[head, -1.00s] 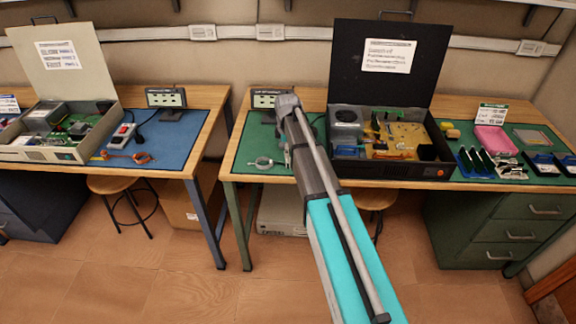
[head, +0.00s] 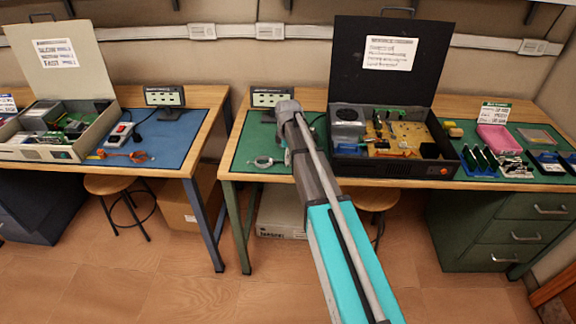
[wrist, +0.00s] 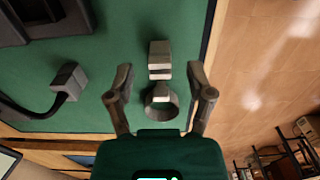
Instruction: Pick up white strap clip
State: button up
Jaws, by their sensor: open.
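The white strap clip (head: 265,161) lies on the green mat at the left end of the right bench. In the wrist view it shows as a pale ring-shaped band (wrist: 161,101) with a light block-like end (wrist: 160,58) beyond it. My gripper (wrist: 161,77) is open above it, with one finger on each side of the ring. Neither finger visibly touches it. How high the fingers are above the mat is hard to tell. In the head view my arm hides most of the gripper.
The green mat (wrist: 105,60) is clear close around the clip. A grey block with a dark cable (wrist: 68,80) lies to the left in the wrist view. A black open case (head: 392,168) stands right of my arm. A small display (head: 271,98) stands behind. The bench edge is close.

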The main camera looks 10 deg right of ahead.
jog(key=shift+f+b, duration=0.55)
jog(key=shift+f, duration=0.3)
jog(key=c, duration=0.9)
